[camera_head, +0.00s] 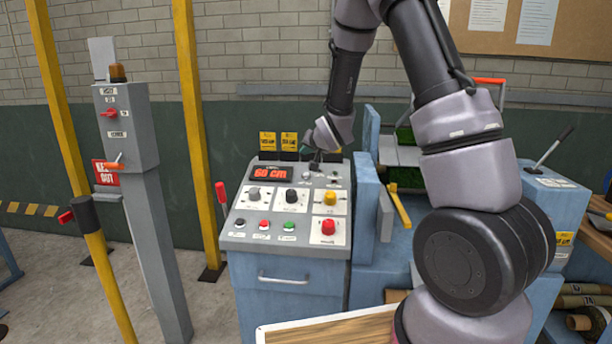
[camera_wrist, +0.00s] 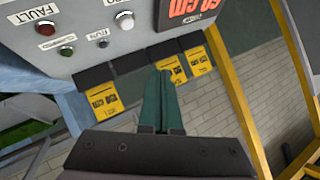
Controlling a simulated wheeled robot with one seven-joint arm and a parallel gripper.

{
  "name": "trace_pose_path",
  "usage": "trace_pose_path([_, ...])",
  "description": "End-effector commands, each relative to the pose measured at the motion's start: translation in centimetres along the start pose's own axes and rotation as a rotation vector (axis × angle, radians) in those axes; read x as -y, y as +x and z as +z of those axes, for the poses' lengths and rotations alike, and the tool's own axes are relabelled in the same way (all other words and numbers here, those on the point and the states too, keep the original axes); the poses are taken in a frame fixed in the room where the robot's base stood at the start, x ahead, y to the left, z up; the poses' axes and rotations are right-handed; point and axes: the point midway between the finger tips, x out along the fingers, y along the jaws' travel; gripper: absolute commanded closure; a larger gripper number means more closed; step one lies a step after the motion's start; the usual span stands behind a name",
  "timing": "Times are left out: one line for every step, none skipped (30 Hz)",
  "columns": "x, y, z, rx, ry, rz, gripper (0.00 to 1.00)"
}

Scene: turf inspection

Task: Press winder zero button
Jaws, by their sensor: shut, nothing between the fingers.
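I cannot read any label as zero. In the wrist view, a round white button (camera_wrist: 124,20) sits on the panel beside the display (camera_wrist: 185,10), with an unreadable label. My gripper (camera_head: 314,165) is over the panel's upper right end in the head view. In the wrist view its green fingers (camera_wrist: 165,74) are shut and empty, pointing at the panel's back edge near yellow tags (camera_wrist: 172,68). Whether they touch anything is unclear.
The panel also carries a yellow button (camera_head: 330,198), a large red button (camera_head: 328,227), black knobs and small buttons. In the wrist view, a red FAULT lamp (camera_wrist: 46,28) is near the white button. Yellow posts (camera_head: 200,130) and a grey pedestal (camera_head: 140,180) stand left.

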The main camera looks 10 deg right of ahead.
Motion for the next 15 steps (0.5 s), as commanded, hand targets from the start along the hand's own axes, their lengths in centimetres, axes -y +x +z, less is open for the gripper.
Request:
trace_pose_path([-0.5,0.6,0.5,0.003,-0.001,0.002,1.0])
trace_pose_path([-0.7,0.9,0.8,0.003,-0.001,0.003,1.0])
trace_pose_path([-1.0,1.3,1.1,0.003,-0.002,0.003,1.0])
trace_pose_path([-1.2,1.6,1.2,0.002,-0.002,0.002,1.0])
trace_pose_path([-1.4,1.9,1.5,0.003,-0.001,0.002,1.0])
trace_pose_path([-1.7,2.3,1.8,0.003,-0.001,0.002,1.0])
trace_pose_path([-1.9,2.6,2.0,0.002,-0.001,0.001,1.0])
trace_pose_path([-2.1,2.9,2.2,0.003,-0.001,0.002,1.0])
trace_pose_path([-2.4,3.2,2.4,0.002,-0.001,0.002,1.0])
trace_pose_path([-2.6,3.4,2.5,0.001,0.0,0.001,1.0])
trace_pose_path([-2.8,3.7,2.7,0.001,0.0,0.002,1.0])
trace_pose_path([-3.0,3.9,2.9,0.001,0.0,0.003,1.0])
trace_pose_path([-3.1,4.1,3.0,0.001,0.0,0.002,1.0])
trace_pose_path([-3.2,4.2,3.1,0.0,0.0,0.002,1.0])
trace_pose_path([-3.3,4.4,3.2,0.0,0.0,0.001,1.0])
